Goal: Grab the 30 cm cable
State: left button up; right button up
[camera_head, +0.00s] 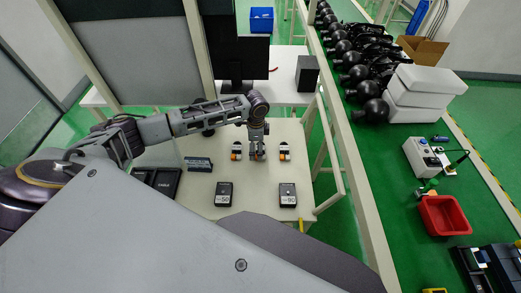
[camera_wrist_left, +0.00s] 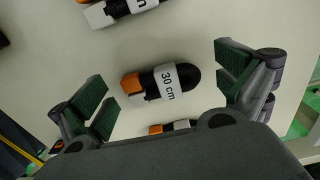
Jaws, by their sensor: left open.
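The 30 cm cable (camera_wrist_left: 168,82), a black bundle with an orange and grey end and a white "30 cm" label, lies on the pale table (camera_wrist_left: 200,20) in the left wrist view. My left gripper (camera_wrist_left: 165,86) is open above it, with its green-padded fingers apart on either side of the cable. In the head view my left gripper (camera_head: 257,150) points down over the middle of a row of cables and hides most of that middle one. My right gripper is not in view.
Similar cables lie to the left (camera_head: 237,151) and right (camera_head: 284,151) of the gripper. Two black devices (camera_head: 224,194) (camera_head: 288,195) and a dark tray (camera_head: 160,181) are nearer on the table. A monitor (camera_head: 238,60) stands behind. A frame post (camera_head: 345,150) runs along the right.

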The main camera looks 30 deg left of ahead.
pick_arm(q)
jog(key=shift+f, duration=0.35)
jog(key=c, duration=0.8)
jog(key=shift+r, duration=0.1)
jog(key=shift+r, duration=4.95)
